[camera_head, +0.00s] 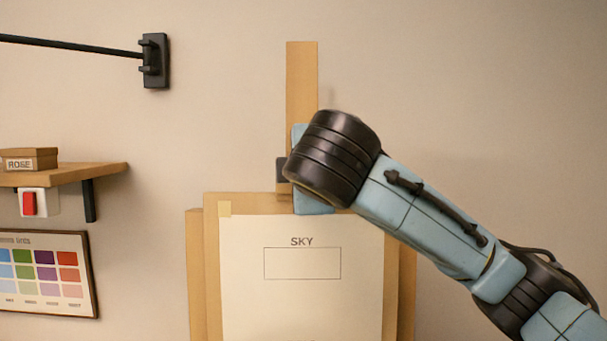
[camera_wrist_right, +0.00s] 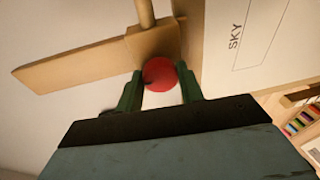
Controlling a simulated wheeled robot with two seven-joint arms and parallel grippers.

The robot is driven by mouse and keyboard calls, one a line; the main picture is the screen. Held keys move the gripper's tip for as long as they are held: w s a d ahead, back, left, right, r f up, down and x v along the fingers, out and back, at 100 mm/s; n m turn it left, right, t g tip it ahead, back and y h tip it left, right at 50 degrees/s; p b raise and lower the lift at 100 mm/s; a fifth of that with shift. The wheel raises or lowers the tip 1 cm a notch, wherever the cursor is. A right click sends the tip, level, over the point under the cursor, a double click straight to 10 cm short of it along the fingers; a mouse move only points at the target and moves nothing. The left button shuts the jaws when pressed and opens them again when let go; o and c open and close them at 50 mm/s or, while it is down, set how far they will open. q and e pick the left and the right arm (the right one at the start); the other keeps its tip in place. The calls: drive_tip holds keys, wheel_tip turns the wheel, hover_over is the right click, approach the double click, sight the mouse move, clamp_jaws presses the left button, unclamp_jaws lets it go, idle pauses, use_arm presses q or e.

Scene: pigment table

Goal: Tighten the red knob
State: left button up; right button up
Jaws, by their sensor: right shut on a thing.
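The red knob (camera_wrist_right: 161,75) shows in the right wrist view, in front of the wooden easel's upper part. My right gripper (camera_wrist_right: 162,85) has its two green fingers on either side of the knob and is shut on it. In the head view the knob and the fingers are hidden behind my right arm's dark wrist, which stands before the easel's mast (camera_head: 301,80). My left gripper is in neither view.
The easel board (camera_head: 212,270) carries a white sheet (camera_head: 300,312) marked SKY. At left are a wooden shelf (camera_head: 100,172) with a box (camera_head: 30,158) labelled ROSE, a red switch (camera_head: 29,203) and a colour chart (camera_head: 90,298). A black rod (camera_head: 80,45) is fixed to the wall.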

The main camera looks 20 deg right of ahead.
idle(0.3)
drive_tip(key=o, duration=1)
drive_tip(key=shift+b+v, duration=2.05)
drive_tip(key=shift+v, duration=4.65)
